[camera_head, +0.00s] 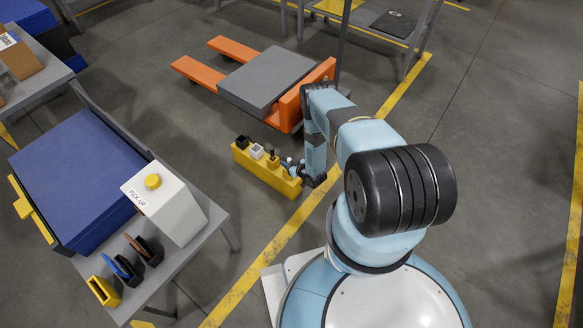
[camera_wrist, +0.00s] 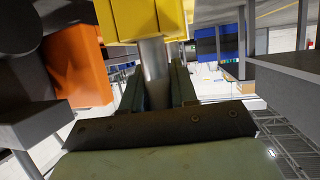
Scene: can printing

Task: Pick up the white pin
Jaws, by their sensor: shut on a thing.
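The white pin (camera_head: 257,151) stands in the yellow rack (camera_head: 262,177) on the floor, between a black pin (camera_head: 243,142) and a yellow pin (camera_head: 273,161). My gripper (camera_head: 291,166) is at the right end of the rack, apart from the white pin. In the wrist view my gripper (camera_wrist: 158,90) is shut on a grey metal cylinder (camera_wrist: 155,62). A yellow block (camera_wrist: 142,20) is at the cylinder's far end; I cannot tell whether it is part of the held thing or the rack. The white pin cannot be made out in the wrist view.
An orange pallet truck (camera_head: 212,75) carrying a grey slab (camera_head: 266,80) stands behind the rack. At the left, a grey table bears a white pick-up box (camera_head: 165,205) and several coloured holders. A yellow floor line (camera_head: 262,252) passes in front. Open floor lies at the right.

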